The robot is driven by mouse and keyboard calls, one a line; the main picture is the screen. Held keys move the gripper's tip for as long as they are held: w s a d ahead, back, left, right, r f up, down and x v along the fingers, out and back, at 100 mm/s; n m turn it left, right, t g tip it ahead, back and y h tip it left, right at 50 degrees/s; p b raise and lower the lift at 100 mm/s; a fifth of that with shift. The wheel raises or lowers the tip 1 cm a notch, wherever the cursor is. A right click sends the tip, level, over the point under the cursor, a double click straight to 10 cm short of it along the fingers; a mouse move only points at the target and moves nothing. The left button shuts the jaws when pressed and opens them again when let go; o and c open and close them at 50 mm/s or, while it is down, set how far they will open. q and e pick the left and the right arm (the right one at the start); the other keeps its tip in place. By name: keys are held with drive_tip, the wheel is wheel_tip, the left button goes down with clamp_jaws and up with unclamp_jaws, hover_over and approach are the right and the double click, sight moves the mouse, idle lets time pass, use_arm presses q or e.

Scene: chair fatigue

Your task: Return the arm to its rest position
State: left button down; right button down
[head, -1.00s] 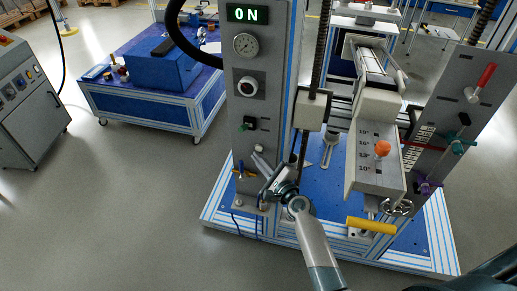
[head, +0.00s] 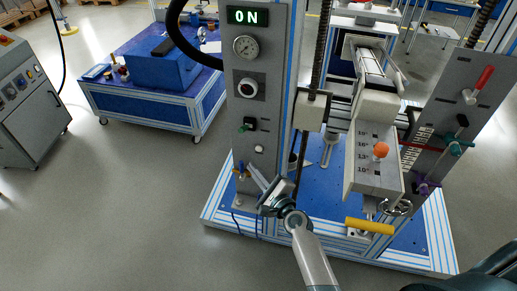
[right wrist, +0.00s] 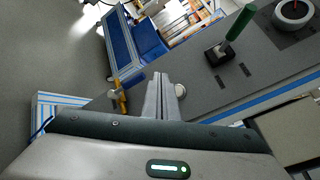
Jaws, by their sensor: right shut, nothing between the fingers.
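My right gripper (head: 262,180) is in front of the lower part of the grey control panel (head: 262,110) in the head view. Its fingers are together with nothing between them, and they also show in the right wrist view (right wrist: 162,98). The panel carries a lit "ON" display (head: 249,16), a gauge, a knob and a green-handled switch (head: 246,126), which also shows in the right wrist view (right wrist: 228,36). A round button (head: 259,149) sits just above the fingertips. My left gripper is not in view.
The test machine's blue base (head: 325,205) lies right of the gripper, with a yellow handle (head: 370,226) at its front. A lever panel (head: 460,120) stands at the right. A blue workbench (head: 150,105) stands behind at the left. The floor at front left is clear.

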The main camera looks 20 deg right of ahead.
idle(0.5)
